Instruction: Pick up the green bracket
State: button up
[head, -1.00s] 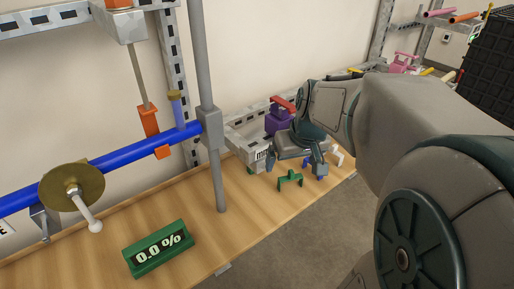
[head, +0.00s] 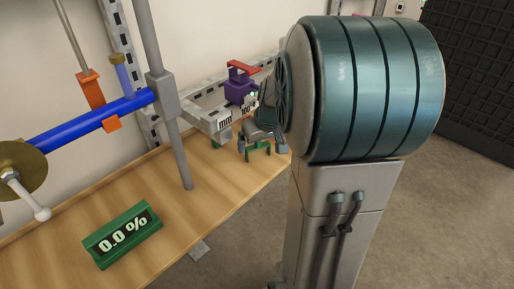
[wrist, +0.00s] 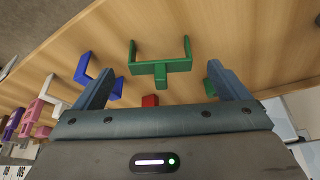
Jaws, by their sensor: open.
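The green bracket (wrist: 160,68) lies on the wooden table, its two prongs pointing away from my gripper in the wrist view. In the head view the green bracket (head: 257,156) shows just under my gripper (head: 263,147), partly covered by it. In the wrist view my gripper (wrist: 162,76) is open, with one finger to each side of the bracket's stem. Nothing is between the fingers in a grip. I cannot tell the exact height gap between fingertips and bracket.
A blue bracket (wrist: 83,68) lies close by the left finger, with a white one (wrist: 47,92) farther left. A small red piece (wrist: 150,101) and another green piece (wrist: 210,87) lie close to the gripper. A purple clamp (head: 239,91) stands behind.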

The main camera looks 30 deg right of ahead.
aim_at(258, 147)
jog(key=x, duration=0.4)
jog(key=shift+b, duration=0.3)
jog(key=c, duration=1.1)
jog(key=shift+r, duration=0.5)
notch_tip(258, 147, up, 4)
jog(key=shift+f+p, duration=0.15)
jog(key=shift+p, duration=0.55)
jog(key=d+r, duration=0.2)
jog(key=d, duration=0.1)
jog(key=s+d+r, duration=0.1)
jog(key=d+r, duration=0.1)
jog(key=d, duration=0.2)
jog(key=s+d+r, duration=0.1)
jog(key=d+r, duration=0.1)
jog(key=d, duration=0.2)
jog(key=shift+s+d+r+p, duration=0.15)
jog(key=shift+d+p, duration=0.05)
jog(key=shift+p, duration=0.15)
